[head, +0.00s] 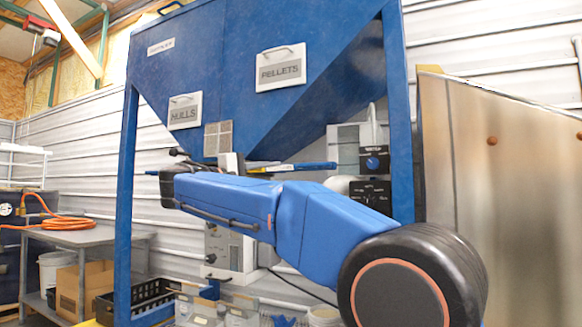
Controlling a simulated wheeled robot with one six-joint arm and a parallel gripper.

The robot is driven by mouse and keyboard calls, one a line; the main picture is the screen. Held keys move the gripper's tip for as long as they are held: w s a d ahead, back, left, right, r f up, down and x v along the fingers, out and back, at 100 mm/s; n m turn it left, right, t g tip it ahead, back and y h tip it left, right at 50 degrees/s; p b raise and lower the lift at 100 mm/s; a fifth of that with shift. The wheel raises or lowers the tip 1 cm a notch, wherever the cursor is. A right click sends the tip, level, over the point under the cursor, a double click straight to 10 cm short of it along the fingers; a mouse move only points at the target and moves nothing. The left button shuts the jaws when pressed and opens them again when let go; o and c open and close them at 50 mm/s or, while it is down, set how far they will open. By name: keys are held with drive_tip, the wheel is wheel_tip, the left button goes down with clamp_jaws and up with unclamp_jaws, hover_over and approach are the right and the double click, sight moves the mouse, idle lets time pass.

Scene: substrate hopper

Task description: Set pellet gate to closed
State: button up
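The blue hopper (225,65) stands on blue legs, with a HULLS sign (185,111) on the left and a PELLETS sign (281,68) on the right. A flat blue bar with dark and yellow parts (300,167) lies below the hopper's outlets. I cannot tell whether it is the pellet gate, or how the gate is set. My blue arm crosses the view in front of the outlets and hides much of that area. Small dark parts at the arm's far end may belong to my gripper, but its fingers cannot be made out, nor any contact.
A grey control box with a blue knob (375,162) is right of the outlets. A metal panel (510,190) stands at the right. A grey table (85,238) with an orange hose (50,219) is at left. A black crate (140,303) and containers sit low under the hopper.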

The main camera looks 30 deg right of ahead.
sight(308, 166)
drive_tip(key=x, duration=1.1)
drive_tip(key=r+x, duration=0.1)
drive_tip(key=x, duration=0.4)
drive_tip(key=shift+w+d+r, duration=0.1)
drive_tip(key=shift+w+d, duration=0.05)
drive_tip(key=shift+w, duration=0.1)
clamp_jaws()
